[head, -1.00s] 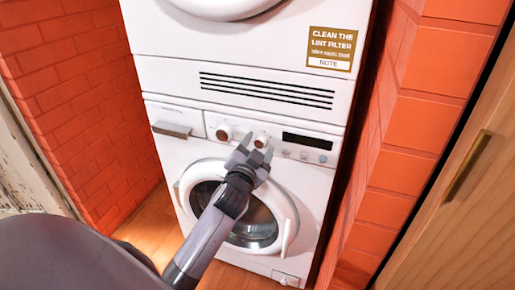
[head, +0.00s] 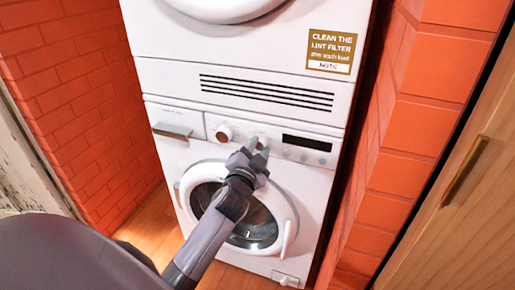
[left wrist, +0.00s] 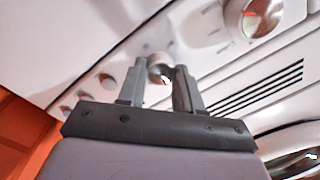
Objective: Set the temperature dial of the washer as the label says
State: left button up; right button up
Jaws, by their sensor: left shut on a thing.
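The white washer (head: 185,165) stands under a stacked white machine. Its panel carries a larger round dial (head: 223,133) at the left and a smaller knob to its right. My left gripper (head: 256,145) reaches up to the panel and mostly hides the smaller knob in the head view. In the left wrist view my gripper's fingers (left wrist: 160,86) are closed around this small silver knob (left wrist: 160,67). The larger dial (left wrist: 262,17) is at the upper right there, apart from the fingers. I cannot read the knob markings. My right gripper is not in view.
A brown and white label (head: 331,50) on the upper machine reads "CLEAN THE LINT FILTER". A dark display (head: 306,143) and small buttons lie right of the gripper. Orange brick walls (head: 415,130) flank the machines, with a wooden door (head: 455,235) at the right.

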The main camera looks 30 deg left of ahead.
pick_arm(q)
jog(key=m, duration=0.4)
jog(key=shift+m+p, duration=0.3)
jog(key=shift+m, duration=0.1)
jog(key=m, duration=0.4)
jog(key=shift+f+m+t+h, duration=0.1)
jog(key=shift+m+t+h, duration=0.2)
jog(key=shift+m, duration=0.1)
jog(key=o, duration=1)
jog(key=shift+o, duration=0.2)
jog(key=shift+s, duration=0.1)
jog(key=v, duration=0.7)
